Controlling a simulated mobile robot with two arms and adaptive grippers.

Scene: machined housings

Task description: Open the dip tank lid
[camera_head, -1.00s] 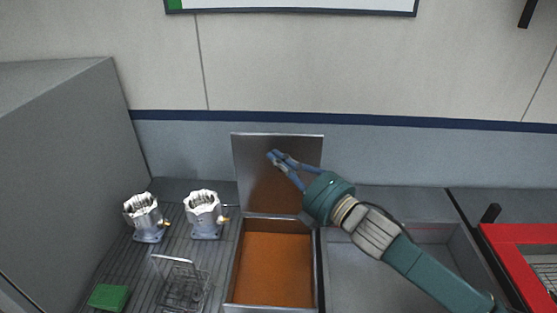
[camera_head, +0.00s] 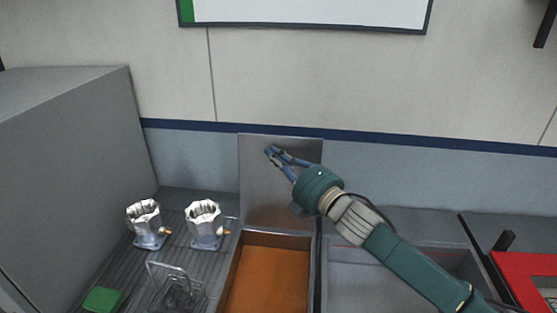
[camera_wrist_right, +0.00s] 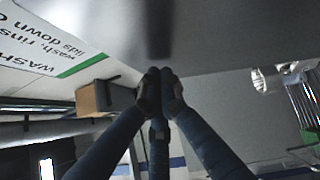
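The dip tank lid (camera_head: 255,195) is a flat grey metal plate standing upright at the back of the tank. The dip tank (camera_head: 233,268) is open below it, with orange-brown liquid (camera_head: 268,280) showing. My right gripper (camera_head: 269,151) is in front of the lid near its upper edge, with its fingertips together. In the right wrist view, the blue fingers (camera_wrist_right: 161,75) meet at the tips with nothing seen between them. The tips are close to the grey lid surface (camera_wrist_right: 215,35); whether they touch it I cannot tell. My left gripper is not in view.
Two machined housings (camera_head: 146,222) (camera_head: 205,224) stand on the ribbed drainboard at left. A wire basket (camera_head: 178,290) and a green block (camera_head: 103,300) are in front of them. A grey basin (camera_head: 370,285) lies right of the tank, under my right arm. A red-framed unit (camera_head: 520,275) is at far right.

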